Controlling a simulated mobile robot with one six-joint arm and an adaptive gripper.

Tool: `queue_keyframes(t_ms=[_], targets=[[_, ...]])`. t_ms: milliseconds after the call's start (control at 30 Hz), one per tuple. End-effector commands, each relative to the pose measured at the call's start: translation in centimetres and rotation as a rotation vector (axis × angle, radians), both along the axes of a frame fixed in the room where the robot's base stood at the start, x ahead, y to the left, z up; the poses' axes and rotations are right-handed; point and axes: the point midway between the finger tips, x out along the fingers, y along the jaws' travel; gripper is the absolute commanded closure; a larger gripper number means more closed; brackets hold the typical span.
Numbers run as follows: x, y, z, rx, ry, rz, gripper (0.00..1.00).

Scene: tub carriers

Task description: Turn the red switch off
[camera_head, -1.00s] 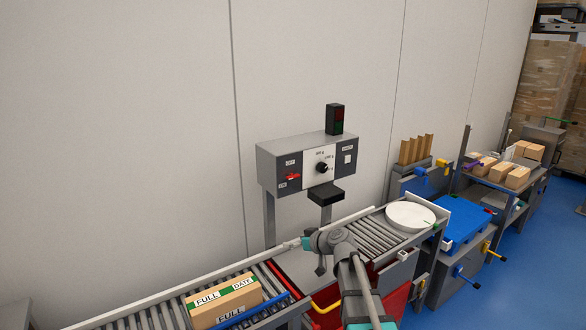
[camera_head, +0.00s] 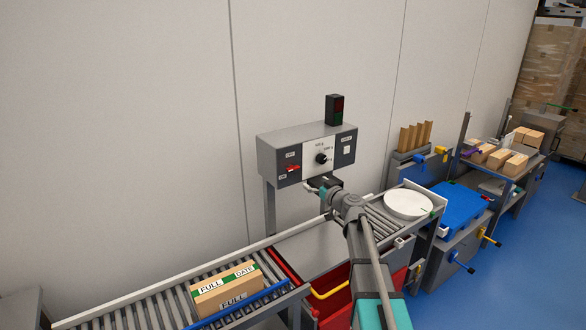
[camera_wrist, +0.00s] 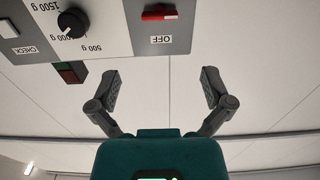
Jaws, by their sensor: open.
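The red switch (camera_head: 293,169) is on the left part of the grey control panel's front, between an upper OFF label (camera_head: 290,154) and a lower ON label (camera_head: 283,177). Whether its lever is tilted up or down is too small to tell. In the wrist view, which is upside down, the red switch (camera_wrist: 158,13) is at the top edge with the OFF label (camera_wrist: 161,40) beneath it. My gripper (camera_wrist: 160,88) is open and empty, its two fingers spread below the switch in that view. In the head view my gripper (camera_head: 313,185) is just below and right of the switch, apart from it.
A black dial (camera_head: 321,158) and a CHECK button (camera_head: 347,150) sit right of the switch. A dark signal lamp (camera_head: 335,109) stands on the panel. Below are a roller conveyor with a cardboard box (camera_head: 225,290), a white round lid (camera_head: 408,204) and a red bin (camera_head: 340,300).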

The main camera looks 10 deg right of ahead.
Motion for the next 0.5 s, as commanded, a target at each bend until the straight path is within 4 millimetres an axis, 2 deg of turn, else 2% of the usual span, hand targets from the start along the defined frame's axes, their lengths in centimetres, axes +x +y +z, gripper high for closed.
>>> queue_keyframes(t_ms=[267,500], targets=[[1.4,0.5,0.0,0.000,0.001,0.001,0.00],[4.2,1.8,0.0,0.000,0.001,0.002,0.00]])
